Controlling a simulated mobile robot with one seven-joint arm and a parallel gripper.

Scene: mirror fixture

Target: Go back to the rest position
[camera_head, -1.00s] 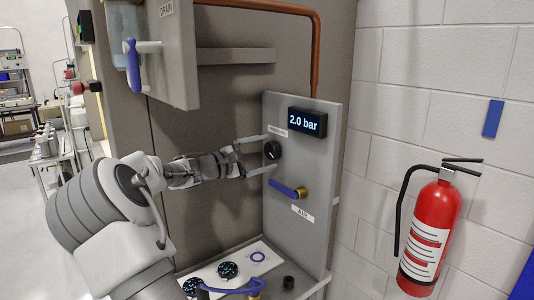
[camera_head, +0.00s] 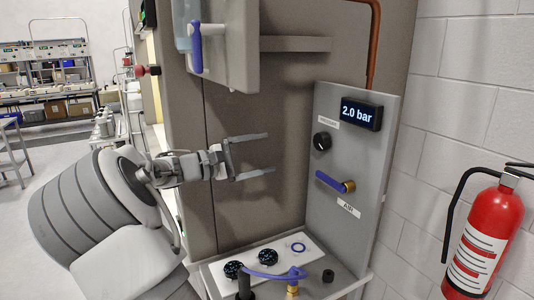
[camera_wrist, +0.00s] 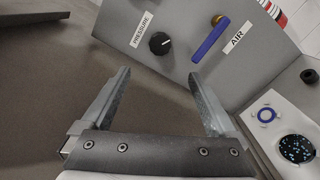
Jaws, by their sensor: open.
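My gripper (camera_head: 252,158) is open and empty, in front of the brown-grey cabinet wall in the head view. Its two fingers point right, toward the grey panel, with a clear gap to it. In the wrist view my gripper (camera_wrist: 163,92) shows both fingers spread with nothing between them. The black pressure knob (camera_head: 322,141) is on the panel, and also shows beyond the fingers in the wrist view (camera_wrist: 160,43). The blue air lever (camera_head: 329,181) sits below the knob. The display (camera_head: 361,114) above reads 2.0 bar.
A base plate (camera_head: 311,257) with black gauges and a blue-handled valve lies below my gripper. A grey upper panel marked drain earlier, with a blue handle (camera_head: 196,47), hangs above. A red extinguisher (camera_head: 484,237) is at right. Carts and shelves (camera_head: 60,75) stand at far left.

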